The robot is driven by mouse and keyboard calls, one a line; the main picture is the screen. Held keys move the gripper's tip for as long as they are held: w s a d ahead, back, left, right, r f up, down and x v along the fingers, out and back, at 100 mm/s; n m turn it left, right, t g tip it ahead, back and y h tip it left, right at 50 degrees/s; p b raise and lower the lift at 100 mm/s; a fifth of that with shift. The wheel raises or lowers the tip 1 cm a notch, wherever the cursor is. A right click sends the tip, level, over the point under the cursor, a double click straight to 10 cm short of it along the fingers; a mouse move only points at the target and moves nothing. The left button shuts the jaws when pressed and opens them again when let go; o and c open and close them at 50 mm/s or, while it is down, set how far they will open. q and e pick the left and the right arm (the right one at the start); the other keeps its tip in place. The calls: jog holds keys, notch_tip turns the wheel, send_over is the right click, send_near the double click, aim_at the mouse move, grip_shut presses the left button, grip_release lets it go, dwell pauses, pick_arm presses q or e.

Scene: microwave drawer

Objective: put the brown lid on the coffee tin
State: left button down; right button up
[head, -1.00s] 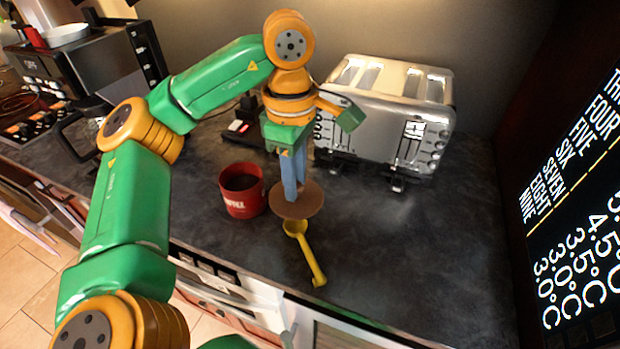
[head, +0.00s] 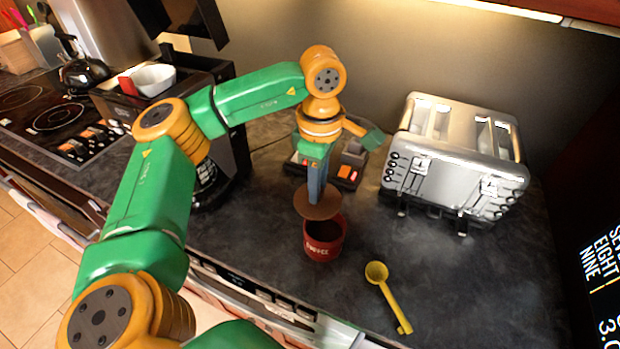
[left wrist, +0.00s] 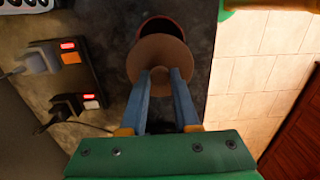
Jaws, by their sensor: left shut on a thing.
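The red coffee tin (head: 322,243) stands upright and open on the dark counter, with its dark inside showing. My left gripper (head: 317,196) is shut on the round brown lid (head: 303,206) and holds it just above the tin's back left rim, off-centre from the opening. In the left wrist view the lid (left wrist: 150,62) sits at the blue fingertips (left wrist: 164,76). It covers part of the tin, whose far rim (left wrist: 163,20) shows beyond it. Whether lid and rim touch, I cannot tell. My right gripper is not in view.
A yellow scoop (head: 388,297) lies on the counter right of the tin. A chrome toaster (head: 455,165) stands at the back right. A socket block with plugs (head: 345,172) is behind the tin, and a coffee machine (head: 215,120) is to the left. The counter's front edge is close to the tin.

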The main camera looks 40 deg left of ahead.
aim_at(327, 202)
pick_arm(q)
jog(key=d, duration=0.3)
jog(key=shift+w+r, duration=0.15)
jog(key=shift+w, duration=0.1)
jog(key=f+b, duration=0.3)
jog(key=a+f+b, duration=0.1)
jog(key=f, duration=0.1)
jog(key=shift+s+f+b, duration=0.1)
jog(key=shift+f+b, duration=0.1)
jog(key=shift+b, duration=0.15)
jog(key=shift+d+f, duration=0.1)
jog(key=shift+f, duration=0.25)
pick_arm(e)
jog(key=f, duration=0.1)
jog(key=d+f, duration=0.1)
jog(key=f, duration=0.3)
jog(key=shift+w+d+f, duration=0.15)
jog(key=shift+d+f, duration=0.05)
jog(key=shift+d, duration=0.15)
pick_arm(q)
jog(key=shift+r, duration=0.1)
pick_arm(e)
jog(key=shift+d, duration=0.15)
pick_arm(q)
jog(key=shift+f+b, duration=0.55)
jog(key=shift+b, duration=0.05)
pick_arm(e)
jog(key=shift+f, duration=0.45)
